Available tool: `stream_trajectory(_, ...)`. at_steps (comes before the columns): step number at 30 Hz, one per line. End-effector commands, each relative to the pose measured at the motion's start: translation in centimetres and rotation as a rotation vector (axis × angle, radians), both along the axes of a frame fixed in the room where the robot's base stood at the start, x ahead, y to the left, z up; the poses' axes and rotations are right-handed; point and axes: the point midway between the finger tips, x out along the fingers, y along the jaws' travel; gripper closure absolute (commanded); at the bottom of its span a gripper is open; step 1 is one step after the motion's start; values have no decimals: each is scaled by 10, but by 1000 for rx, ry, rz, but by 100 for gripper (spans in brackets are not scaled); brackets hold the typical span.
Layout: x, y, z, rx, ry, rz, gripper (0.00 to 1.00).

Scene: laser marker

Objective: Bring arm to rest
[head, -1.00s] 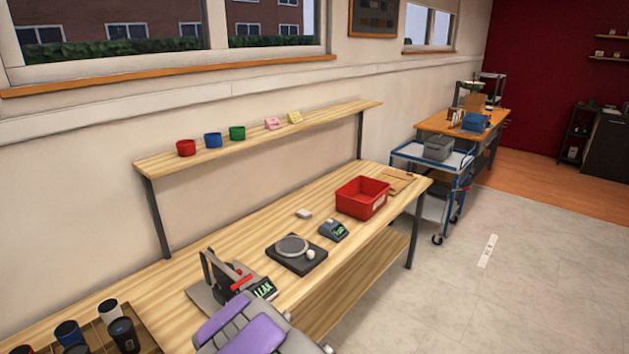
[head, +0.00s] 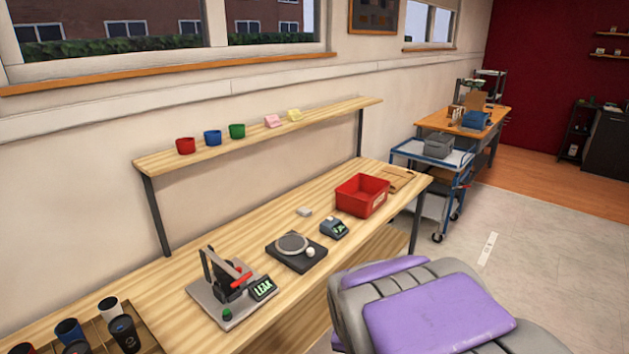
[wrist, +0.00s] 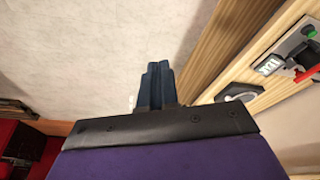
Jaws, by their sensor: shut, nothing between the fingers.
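My gripper (wrist: 158,82) shows in the wrist view with its dark fingers together, shut and empty, over the pale floor beside the wooden bench edge. In the head view my grey and purple arm fills the lower right, in front of the workbench (head: 225,260); the gripper itself is not visible there. A device with a red lever and a display reading LEAK (head: 235,285) stands on the bench left of my arm. It also shows at the upper right of the wrist view (wrist: 290,55).
A black plate with a round disc (head: 297,252), a small display unit (head: 334,230) and a red bin (head: 362,196) stand on the bench. Dark cups (head: 122,333) sit at the lower left. A blue trolley (head: 436,158) stands beyond. The floor (head: 535,260) at right is open.

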Motion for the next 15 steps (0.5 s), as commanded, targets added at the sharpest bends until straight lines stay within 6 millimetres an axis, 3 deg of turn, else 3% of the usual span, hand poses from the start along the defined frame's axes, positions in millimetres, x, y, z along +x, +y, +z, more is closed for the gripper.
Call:
stream_trajectory(6,-93,-35,26,11,169,68,100)
stream_trajectory(15,-215,-50,44,69,379,222,100)
